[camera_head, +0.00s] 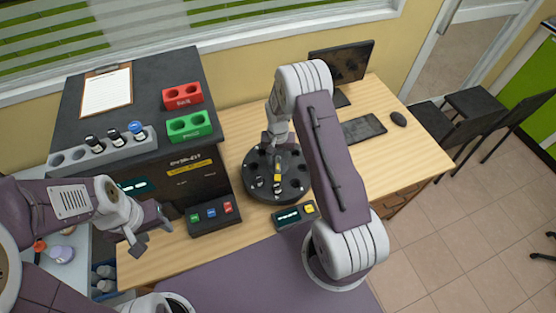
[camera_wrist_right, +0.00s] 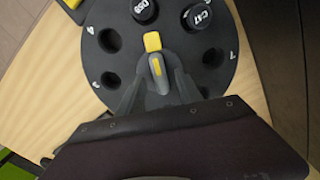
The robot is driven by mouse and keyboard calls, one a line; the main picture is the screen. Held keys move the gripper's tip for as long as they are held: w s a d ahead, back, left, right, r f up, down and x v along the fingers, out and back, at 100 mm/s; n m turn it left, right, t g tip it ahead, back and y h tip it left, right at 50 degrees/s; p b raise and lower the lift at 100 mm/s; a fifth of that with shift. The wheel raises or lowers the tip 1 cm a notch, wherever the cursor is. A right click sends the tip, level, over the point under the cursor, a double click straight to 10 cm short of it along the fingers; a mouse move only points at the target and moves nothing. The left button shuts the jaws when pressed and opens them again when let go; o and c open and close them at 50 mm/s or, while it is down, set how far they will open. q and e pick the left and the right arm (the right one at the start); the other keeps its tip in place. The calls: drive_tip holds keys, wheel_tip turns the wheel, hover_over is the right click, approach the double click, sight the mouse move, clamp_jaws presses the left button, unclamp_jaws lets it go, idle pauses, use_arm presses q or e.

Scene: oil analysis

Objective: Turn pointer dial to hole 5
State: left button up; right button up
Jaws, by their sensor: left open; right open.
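The round black dial plate (camera_head: 250,187) stands on the wooden desk, with numbered holes around its rim. In the right wrist view the plate (camera_wrist_right: 125,60) shows several empty holes and two dark capped bottles (camera_wrist_right: 144,10) at the top. The pointer dial (camera_wrist_right: 157,70) is a grey handle with yellow marks at the plate's middle; its yellow tip (camera_wrist_right: 152,41) points up toward the bottles. My right gripper (camera_wrist_right: 160,88) is open, its fingers on either side of the handle; contact cannot be told. It partly hides the plate in the head view. My left gripper (camera_head: 150,232) is open and empty at lower left.
A small display box with a yellow button (camera_head: 295,216) stands in front of the plate. A dark machine (camera_head: 180,177) with coloured buttons stands left.

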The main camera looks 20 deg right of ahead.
sight(278, 162)
wheel_tip(278, 162, up, 8)
drive_tip(key=shift+b, duration=0.4)
drive_tip(key=shift+f, duration=0.1)
